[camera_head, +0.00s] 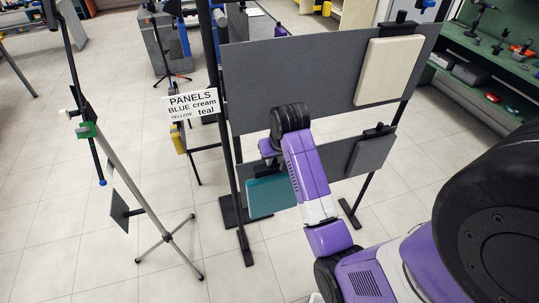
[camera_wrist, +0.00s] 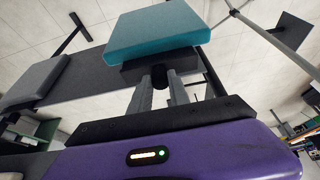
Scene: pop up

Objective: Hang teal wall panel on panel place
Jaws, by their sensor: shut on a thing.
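The teal wall panel (camera_head: 272,196) is at the lower left of the display stand, in front of or beside the left end of the lower grey board (camera_head: 332,172). In the wrist view the teal panel (camera_wrist: 155,33) is tilted, with a black mount (camera_wrist: 160,70) on its near side. My gripper (camera_wrist: 172,82) is shut on that mount. In the head view my arm hides most of the gripper. A grey board (camera_wrist: 90,70) shows behind the panel in the wrist view. I cannot tell whether the panel touches the board.
A cream panel (camera_head: 388,70) hangs on the upper grey board (camera_head: 290,82), and a grey panel (camera_head: 370,153) on the lower one. A sign (camera_head: 192,104) listing panel colours stands left. A tripod (camera_head: 147,205) stands farther left, and shelves (camera_head: 500,60) at right. Floor between is clear.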

